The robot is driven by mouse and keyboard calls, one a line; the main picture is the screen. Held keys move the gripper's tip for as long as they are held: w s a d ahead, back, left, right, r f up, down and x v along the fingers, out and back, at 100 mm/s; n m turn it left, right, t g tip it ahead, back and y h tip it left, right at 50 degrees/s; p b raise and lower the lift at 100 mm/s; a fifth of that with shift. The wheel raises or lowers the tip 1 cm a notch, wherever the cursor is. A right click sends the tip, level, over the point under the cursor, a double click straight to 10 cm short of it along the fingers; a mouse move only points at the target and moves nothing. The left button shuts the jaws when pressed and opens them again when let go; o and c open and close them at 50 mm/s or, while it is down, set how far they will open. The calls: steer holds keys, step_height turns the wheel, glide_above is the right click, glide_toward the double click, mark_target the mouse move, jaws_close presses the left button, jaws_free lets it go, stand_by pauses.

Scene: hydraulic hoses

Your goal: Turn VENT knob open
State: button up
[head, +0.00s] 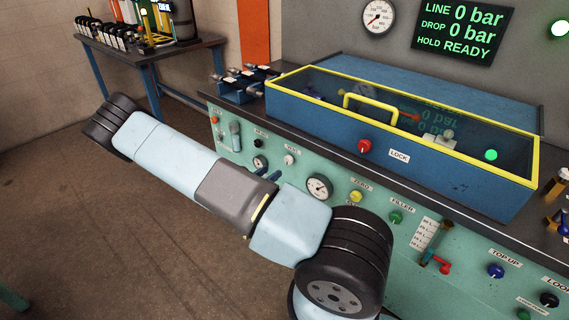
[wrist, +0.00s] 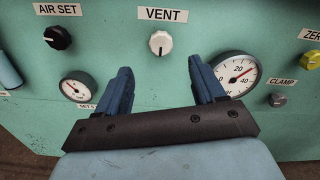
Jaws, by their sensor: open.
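The VENT knob (wrist: 160,43) is a white round knob on the green panel, just under its VENT label (wrist: 162,14). Its dark pointer mark points roughly straight down in the wrist view. It also shows small in the head view (head: 289,160). My gripper (wrist: 157,78) is open, with its two blue fingers apart and nothing between them. The knob appears beyond the fingertips, between them in the picture, and apart from them. In the head view the gripper (head: 268,175) is partly hidden behind my arm.
A black AIR SET knob (wrist: 57,38) sits left of VENT. A small gauge (wrist: 76,87) and a larger gauge (wrist: 238,73) flank the fingers. A grey CLAMP knob (wrist: 277,100) is at right. A yellow-rimmed blue box (head: 400,155) stands on the bench above the panel.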

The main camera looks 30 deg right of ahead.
mark_target(287, 160)
steer(key=x, duration=0.9)
steer(key=shift+d, duration=0.1)
steer(key=shift+c, duration=0.2)
steer(key=c, duration=1)
